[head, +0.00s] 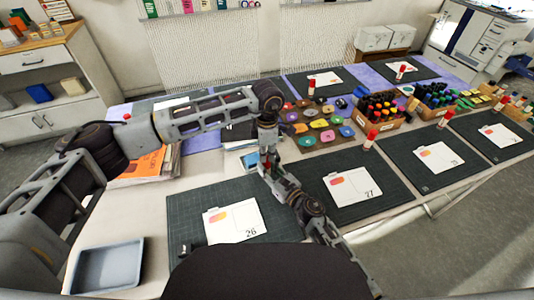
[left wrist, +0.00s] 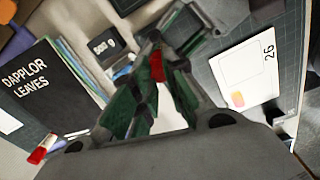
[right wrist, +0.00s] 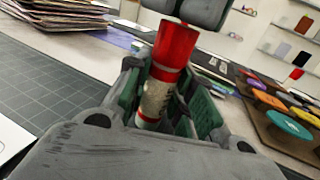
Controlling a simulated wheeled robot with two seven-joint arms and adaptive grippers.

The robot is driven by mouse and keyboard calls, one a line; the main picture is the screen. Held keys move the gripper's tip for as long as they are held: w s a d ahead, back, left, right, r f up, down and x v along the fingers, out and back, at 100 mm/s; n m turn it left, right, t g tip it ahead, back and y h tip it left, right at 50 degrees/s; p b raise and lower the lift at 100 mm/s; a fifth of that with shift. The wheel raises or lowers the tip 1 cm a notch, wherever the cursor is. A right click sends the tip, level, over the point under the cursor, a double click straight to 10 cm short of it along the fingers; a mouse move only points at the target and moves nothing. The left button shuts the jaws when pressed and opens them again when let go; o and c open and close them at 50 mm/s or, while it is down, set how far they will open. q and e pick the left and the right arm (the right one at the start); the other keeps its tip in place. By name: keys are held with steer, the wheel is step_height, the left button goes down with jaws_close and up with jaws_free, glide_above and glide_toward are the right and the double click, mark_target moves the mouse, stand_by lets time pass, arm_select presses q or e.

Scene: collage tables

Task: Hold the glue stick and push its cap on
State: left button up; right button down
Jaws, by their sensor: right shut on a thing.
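The glue stick is a pale labelled tube (right wrist: 154,98) with a red cap (right wrist: 178,45) at its upper end, seated or nearly so; I cannot tell whether a gap remains. My right gripper (right wrist: 166,95) is shut on the tube, holding it roughly upright, a little tilted, above the table. My left gripper (head: 267,148) comes down from above and meets the cap's top end in the head view. In the left wrist view, the red cap (left wrist: 157,67) shows between its converging fingers. Whether these fingers grip the cap is hidden.
Dark cutting mats, one with card 26 (head: 235,222), line the near table edge. An empty grey tray (head: 108,267) sits at the front left. Coloured discs (head: 320,123) and marker boxes (head: 380,108) stand to the right. Other red-capped glue sticks (head: 371,138) stand by the mats.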

arm_select(q)
steer(key=shift+f, duration=0.35)
stand_by(0.5)
steer(key=shift+r, duration=0.1)
steer(key=shift+r, duration=1.95)
arm_select(e)
steer(key=c, duration=1.1)
jaws_free()
steer(key=shift+c, duration=0.2)
steer(key=shift+s, duration=0.1)
steer(key=shift+v, duration=5.9)
